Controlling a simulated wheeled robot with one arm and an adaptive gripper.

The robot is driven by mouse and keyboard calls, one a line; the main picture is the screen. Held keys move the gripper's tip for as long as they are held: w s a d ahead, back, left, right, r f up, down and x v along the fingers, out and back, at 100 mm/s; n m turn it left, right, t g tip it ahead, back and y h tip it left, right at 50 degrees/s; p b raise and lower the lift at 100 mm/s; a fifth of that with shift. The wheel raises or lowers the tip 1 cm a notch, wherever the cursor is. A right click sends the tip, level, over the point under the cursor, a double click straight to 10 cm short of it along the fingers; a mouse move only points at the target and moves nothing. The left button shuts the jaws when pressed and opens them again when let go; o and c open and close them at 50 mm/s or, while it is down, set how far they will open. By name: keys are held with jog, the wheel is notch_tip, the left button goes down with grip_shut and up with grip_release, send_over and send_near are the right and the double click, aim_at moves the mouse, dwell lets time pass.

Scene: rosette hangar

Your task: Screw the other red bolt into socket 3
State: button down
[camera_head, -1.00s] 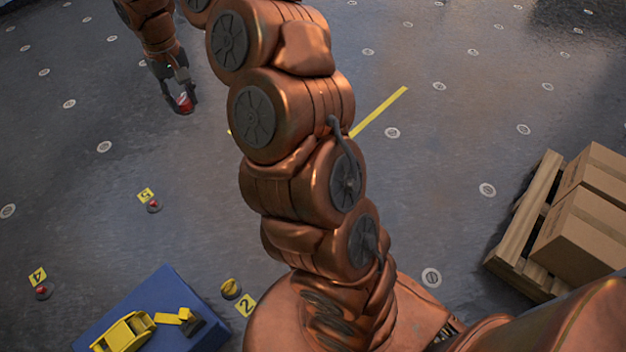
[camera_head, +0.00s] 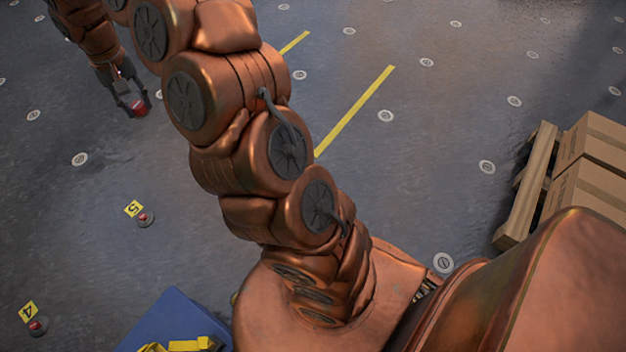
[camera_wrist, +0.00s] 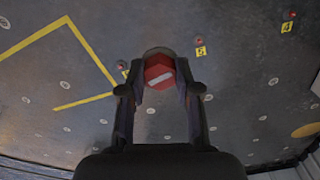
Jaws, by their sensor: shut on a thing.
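My gripper (camera_head: 134,101) is shut on a red bolt (camera_head: 139,108) at the upper left of the head view, held above the floor. In the wrist view the gripper (camera_wrist: 160,90) has a finger on each side of the red bolt (camera_wrist: 160,72), whose face carries a white bar. A small yellow tag (camera_wrist: 124,64) beside the left finger is partly hidden and its number is unreadable. Tag 5 (camera_head: 133,209) stands by a red-topped socket (camera_head: 145,218). Tag 4 (camera_head: 28,311) stands by another red-topped socket (camera_head: 38,326). I cannot make out socket 3.
A blue platform (camera_head: 160,318) with yellow objects (camera_head: 190,344) is at the bottom, partly behind my base. A wooden pallet (camera_head: 530,185) with cardboard boxes (camera_head: 590,190) stands at the right. Yellow lines (camera_head: 360,104) mark the floor. The grey floor around the gripper is open.

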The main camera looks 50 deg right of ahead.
jog(key=d+f+m+b, duration=0.4)
jog(key=d+f+m, duration=0.3)
jog(key=f, duration=0.6)
jog(key=d+f+m+b, duration=0.4)
jog(key=d+f+m, duration=0.35)
jog(key=f, duration=0.55)
jog(key=d+f+m+b, duration=0.3)
jog(key=d+f+m, duration=0.45)
jog(key=f, duration=0.55)
jog(key=shift+s+d+f+m+b, duration=2.55)
jog(key=shift+s+d+f+m, duration=1)
jog(key=shift+f, duration=2.4)
jog(key=shift+s+d+f+m+b, duration=2.7)
jog(key=shift+s+d+f, duration=1.55)
jog(key=shift+f, duration=1.75)
jog(key=shift+s+d+f+m+b, duration=2.4)
jog(key=shift+s+d+f+m, duration=0.9)
jog(key=shift+d+f, duration=1.95)
jog(key=shift+a+f+b, duration=0.2)
jog(key=shift+a+f, duration=0.2)
jog(key=shift+f, duration=0.35)
jog(key=shift+a+f+b, duration=0.15)
jog(key=shift+a+f, duration=0.25)
jog(key=shift+f, duration=0.35)
jog(key=shift+w+d+p, duration=0.1)
jog(key=shift+p, duration=0.55)
jog(key=shift+f, duration=0.45)
